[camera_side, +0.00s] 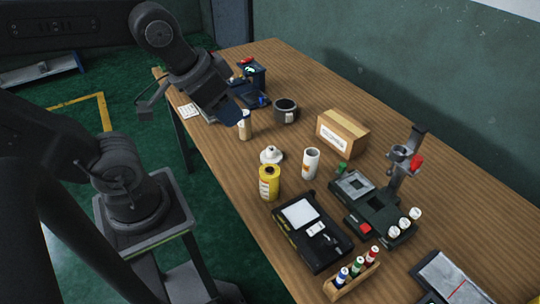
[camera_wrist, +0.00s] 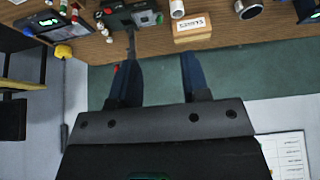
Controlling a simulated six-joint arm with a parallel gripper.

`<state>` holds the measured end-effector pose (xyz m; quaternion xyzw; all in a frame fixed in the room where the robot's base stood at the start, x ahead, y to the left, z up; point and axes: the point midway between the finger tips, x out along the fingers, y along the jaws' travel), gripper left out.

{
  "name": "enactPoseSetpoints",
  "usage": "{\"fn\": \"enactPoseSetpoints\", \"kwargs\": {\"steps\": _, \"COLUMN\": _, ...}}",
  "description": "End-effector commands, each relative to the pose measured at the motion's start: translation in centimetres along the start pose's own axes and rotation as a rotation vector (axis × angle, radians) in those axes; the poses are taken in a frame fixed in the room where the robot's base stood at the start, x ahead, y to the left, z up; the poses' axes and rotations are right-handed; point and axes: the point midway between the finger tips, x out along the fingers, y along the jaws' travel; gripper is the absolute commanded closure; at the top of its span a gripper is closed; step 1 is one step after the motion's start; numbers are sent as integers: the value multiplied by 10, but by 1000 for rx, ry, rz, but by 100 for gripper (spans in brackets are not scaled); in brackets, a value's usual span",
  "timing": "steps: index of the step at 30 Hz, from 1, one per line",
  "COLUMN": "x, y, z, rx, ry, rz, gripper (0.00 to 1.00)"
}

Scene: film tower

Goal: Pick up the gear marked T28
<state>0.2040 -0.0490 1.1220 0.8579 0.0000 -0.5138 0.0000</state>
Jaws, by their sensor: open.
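I cannot make out a gear with a readable T28 mark in either view. A small white round piece with a raised middle (camera_side: 271,155) lies on the wooden table behind the yellow canister; no mark on it can be read. My gripper (camera_side: 232,116) is over the left side of the table in the side view, near a cream cylinder (camera_side: 245,129); whether they touch cannot be told.
On the table (camera_side: 330,85) stand a grey mug (camera_side: 285,111), cardboard box (camera_side: 343,132), white cylinder (camera_side: 311,163), yellow canister (camera_side: 269,184), black device (camera_side: 311,233), and a fixture with an upright post (camera_side: 400,165). Bottles fill a wooden rack (camera_side: 350,281).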

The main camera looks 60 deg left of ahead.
Motion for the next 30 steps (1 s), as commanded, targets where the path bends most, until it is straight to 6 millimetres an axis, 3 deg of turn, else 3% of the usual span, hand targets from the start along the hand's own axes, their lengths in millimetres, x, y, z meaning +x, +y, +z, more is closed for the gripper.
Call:
{"fn": "enactPoseSetpoints", "kwargs": {"steps": 4, "x": 0, "y": 0, "z": 0, "rx": 0, "ry": 0, "rz": 0, "gripper": 57}}
{"fn": "enactPoseSetpoints", "kwargs": {"steps": 11, "x": 0, "y": 0, "z": 0, "rx": 0, "ry": 0, "rz": 0, "gripper": 37}}
{"fn": "enactPoseSetpoints", "kwargs": {"steps": 20, "x": 3, "y": -2, "z": -5, "rx": -37, "ry": -12, "rz": -5, "gripper": 37}}
{"fn": "enactPoseSetpoints", "kwargs": {"steps": 25, "x": 23, "y": -16, "z": -32, "rx": -258, "ry": -79, "rz": -36, "gripper": 37}}
{"fn": "enactPoseSetpoints", "kwargs": {"steps": 30, "x": 63, "y": -42, "z": -66, "rx": -603, "ry": -166, "rz": -99, "gripper": 37}}
